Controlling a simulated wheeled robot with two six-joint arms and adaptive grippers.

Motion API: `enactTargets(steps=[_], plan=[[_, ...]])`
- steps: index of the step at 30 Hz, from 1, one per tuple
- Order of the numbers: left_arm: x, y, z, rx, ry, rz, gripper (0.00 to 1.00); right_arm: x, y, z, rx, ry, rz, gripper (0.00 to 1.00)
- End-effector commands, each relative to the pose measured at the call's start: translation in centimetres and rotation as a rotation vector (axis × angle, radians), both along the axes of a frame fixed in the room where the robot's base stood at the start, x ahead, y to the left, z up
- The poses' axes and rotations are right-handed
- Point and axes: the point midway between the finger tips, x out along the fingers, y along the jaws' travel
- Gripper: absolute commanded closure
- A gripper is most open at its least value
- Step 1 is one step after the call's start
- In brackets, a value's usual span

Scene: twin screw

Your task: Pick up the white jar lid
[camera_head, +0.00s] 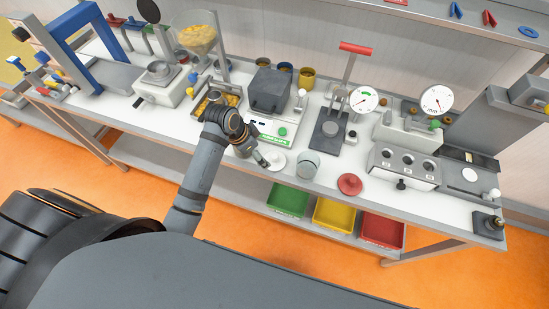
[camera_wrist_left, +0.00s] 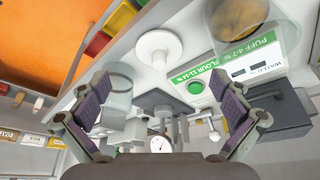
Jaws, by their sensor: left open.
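The white jar lid (camera_head: 277,162) is a flat round disc lying on the white bench top, near its front edge. In the left wrist view the lid (camera_wrist_left: 158,57) shows a raised centre knob and lies beyond the fingertips, near the middle between them. My left gripper (camera_head: 261,158) is just left of the lid in the head view. In the wrist view its purple-padded fingers (camera_wrist_left: 158,88) are wide apart with nothing between them. A clear glass jar (camera_head: 307,165) stands right of the lid. My right gripper is not in view.
A scale with a green button (camera_head: 282,131) stands behind the lid. A red lid (camera_head: 349,184) lies to the right of the glass jar. Green (camera_head: 288,199), yellow (camera_head: 334,214) and red bins (camera_head: 383,230) sit below the bench. The bench top between the jar and red lid is clear.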

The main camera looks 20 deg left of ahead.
Motion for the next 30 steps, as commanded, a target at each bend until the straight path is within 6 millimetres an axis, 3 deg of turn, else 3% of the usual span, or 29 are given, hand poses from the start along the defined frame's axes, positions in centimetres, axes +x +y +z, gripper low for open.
enactTargets(steps=[3, 8, 16, 25, 30], plan=[[1.6, -0.5, 0.7, -0.016, -0.015, -0.069, 0.0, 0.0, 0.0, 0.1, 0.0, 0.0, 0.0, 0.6], [1.8, -0.8, 0.5, -0.021, -0.015, -0.084, 0.0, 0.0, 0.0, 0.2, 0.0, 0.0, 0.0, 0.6], [2.9, -2.0, -3.3, -0.022, -0.014, -0.082, 0.0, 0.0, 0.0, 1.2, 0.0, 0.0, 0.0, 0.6], [3.4, -2.8, -4.7, -0.021, -0.013, -0.081, 0.0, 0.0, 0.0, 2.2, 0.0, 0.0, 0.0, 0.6], [4.1, -3.9, -7.2, -0.02, -0.013, -0.082, 0.0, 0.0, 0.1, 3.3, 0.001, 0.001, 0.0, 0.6]])
